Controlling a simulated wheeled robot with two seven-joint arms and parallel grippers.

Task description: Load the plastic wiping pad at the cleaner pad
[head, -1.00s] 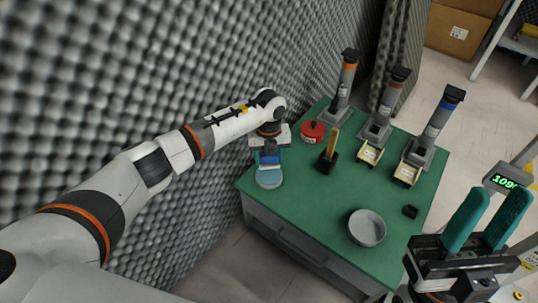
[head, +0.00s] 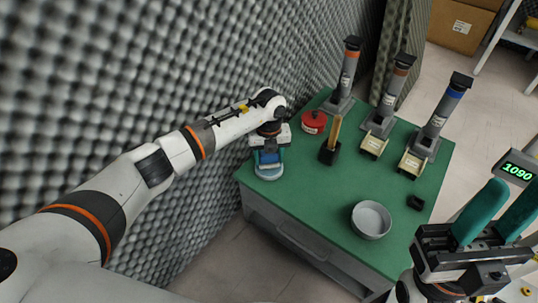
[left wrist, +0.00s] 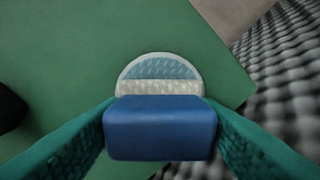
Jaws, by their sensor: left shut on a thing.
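My left gripper (head: 268,157) is shut on a blue block, apparently the plastic wiping pad (left wrist: 160,128). In the left wrist view, the block sits between the green fingers. The round pad (head: 268,172), seemingly the cleaner pad, lies near the green table's left corner, close under the gripper. In the left wrist view, this pad (left wrist: 160,72) has a pale rim and teal and cream bands. The block covers its near part, and I cannot tell if they touch. My right gripper (head: 513,200) is open and empty at the right, beyond the table's edge.
The green table (head: 300,190) holds a red lidded pot (head: 313,124), a black holder with a wooden piece (head: 330,150), a grey bowl (head: 371,221), a small black block (head: 415,203) and three upright dispensers (head: 436,120). A grey foam wall (head: 150,70) stands close behind my left arm.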

